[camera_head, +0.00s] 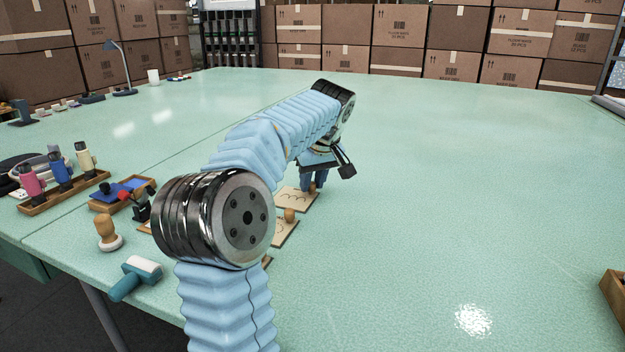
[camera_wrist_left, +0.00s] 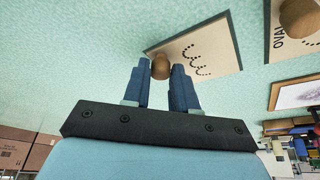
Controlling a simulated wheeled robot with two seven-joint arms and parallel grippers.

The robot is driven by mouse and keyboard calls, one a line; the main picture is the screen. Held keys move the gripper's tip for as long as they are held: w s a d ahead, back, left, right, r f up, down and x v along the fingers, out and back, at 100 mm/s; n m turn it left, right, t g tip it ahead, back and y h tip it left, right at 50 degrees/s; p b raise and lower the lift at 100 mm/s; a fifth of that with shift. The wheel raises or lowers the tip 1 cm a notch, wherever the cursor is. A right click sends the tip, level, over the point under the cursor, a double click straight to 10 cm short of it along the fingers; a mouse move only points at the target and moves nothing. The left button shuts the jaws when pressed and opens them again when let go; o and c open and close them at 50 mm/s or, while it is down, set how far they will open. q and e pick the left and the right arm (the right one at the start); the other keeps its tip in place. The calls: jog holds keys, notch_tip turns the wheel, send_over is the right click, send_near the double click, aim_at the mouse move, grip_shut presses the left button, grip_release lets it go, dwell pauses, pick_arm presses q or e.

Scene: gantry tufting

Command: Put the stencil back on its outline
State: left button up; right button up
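The stencil with dotted scalloped arcs (camera_wrist_left: 207,47) is a pale flat board with a round wooden knob (camera_wrist_left: 160,67). In the head view this stencil (camera_head: 293,198) is low over the green table, partly hidden by my left arm; I cannot tell whether it touches the table. My left gripper (camera_wrist_left: 159,75) points down at it, its blue fingers closed up against both sides of the knob. The left gripper also shows in the head view (camera_head: 314,186). No bare outline can be made out. My right gripper is not in view.
A stencil marked OVAL (camera_wrist_left: 284,45) lies beside it, with another pale board (camera_wrist_left: 297,94) beyond. A wooden box (camera_head: 614,297) is at the right edge. The table's middle right is clear.

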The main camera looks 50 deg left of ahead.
pick_arm(q)
jog(key=o, duration=0.3)
jog(key=shift+r, duration=0.15)
jog(key=p+v, duration=0.2)
jog(key=v, duration=1)
